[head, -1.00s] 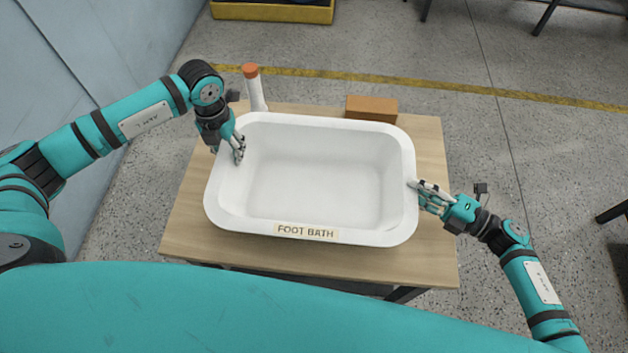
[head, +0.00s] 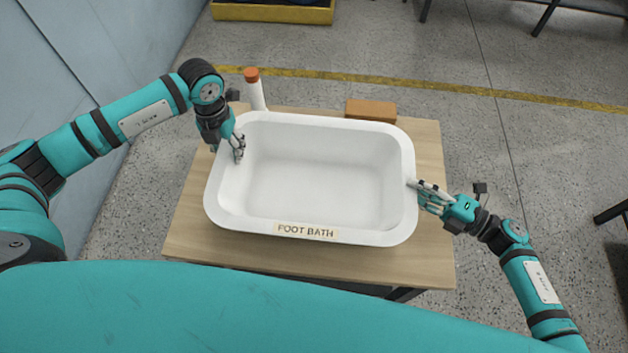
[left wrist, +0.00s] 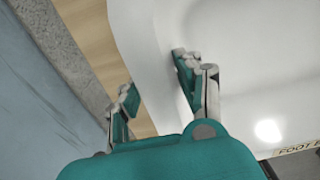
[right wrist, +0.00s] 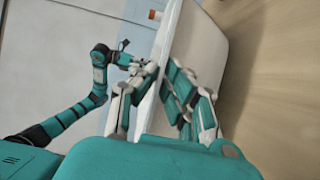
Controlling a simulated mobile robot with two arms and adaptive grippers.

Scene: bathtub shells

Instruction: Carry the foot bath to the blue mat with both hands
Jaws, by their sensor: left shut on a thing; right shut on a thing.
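The foot bath (head: 318,188) is a white, empty, rectangular tub with a "FOOT BATH" label on its near side. It appears level over a wooden table; whether its base touches the tabletop cannot be told. My left gripper (head: 228,152) is shut on its left rim, with fingers on both sides of the wall in the left wrist view (left wrist: 156,82). My right gripper (head: 416,189) is shut on its right rim, which runs between the fingers in the right wrist view (right wrist: 158,82). No blue mat is in view.
The wooden table (head: 200,245) has a white bottle with an orange cap (head: 255,92) at its back left and a brown block (head: 371,110) at its back right. Open grey floor (head: 540,160) lies right. A blue-grey wall (head: 90,60) stands left; a yellow tray (head: 272,13) lies beyond.

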